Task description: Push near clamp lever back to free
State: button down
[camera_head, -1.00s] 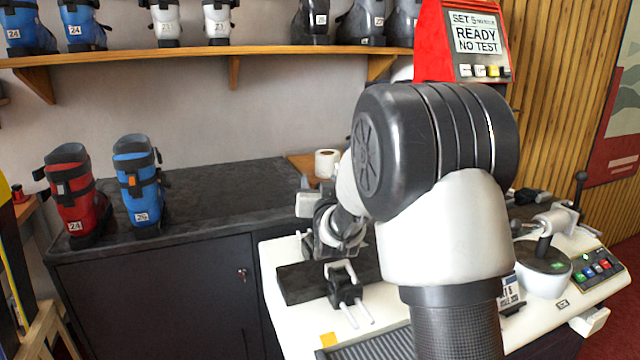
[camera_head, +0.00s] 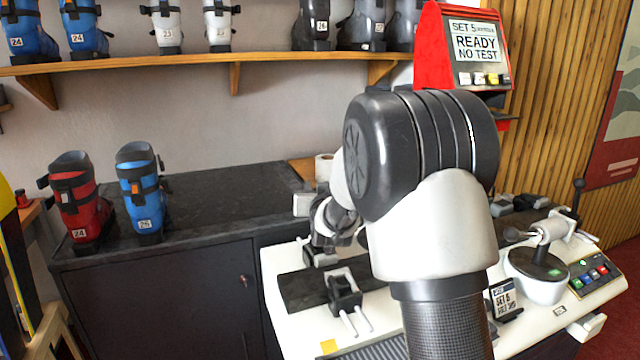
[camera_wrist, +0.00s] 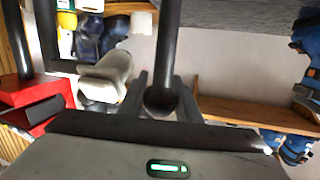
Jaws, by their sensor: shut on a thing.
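In the wrist view, a dark upright rod with a round dark knob (camera_wrist: 160,100) looks like a clamp lever. My gripper (camera_wrist: 163,98) has a finger on each side of the knob and is shut on it. In the head view, a black clamp with pale prongs (camera_head: 345,292) sits on the near part of the white bench (camera_head: 283,262), on a dark bar (camera_head: 300,290). Another clamp part (camera_head: 320,252) shows behind it. My arm covers the gripped knob there, so I cannot tell from that view which clamp it belongs to.
A red display unit (camera_head: 432,45) reading READY stands behind the arm. A round white device with a lever (camera_head: 537,280) and a button panel (camera_head: 593,273) are at right. A red boot (camera_head: 77,205) and a blue boot (camera_head: 140,195) stand on the dark cabinet (camera_head: 225,200), whose top is mostly clear.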

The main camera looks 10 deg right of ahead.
jog(key=w+a+f+n+g+p, duration=0.1)
jog(key=w+a+f+g+p, duration=0.1)
jog(key=w+f+g+p, duration=0.5)
jog(key=w+p, duration=0.3)
jog(key=p, duration=0.3)
jog(key=shift+w+a+g+h, duration=0.2)
jog(key=shift+g+h, duration=0.1)
jog(key=shift+g, duration=0.1)
dwell(0.5)
jog(key=c, duration=1.7)
grip_release()
jog(key=o, duration=0.3)
jog(key=shift+o, duration=0.5)
jog(key=shift+w+r, duration=0.15)
jog(key=shift+w, duration=0.05)
jog(key=shift+r, duration=0.3)
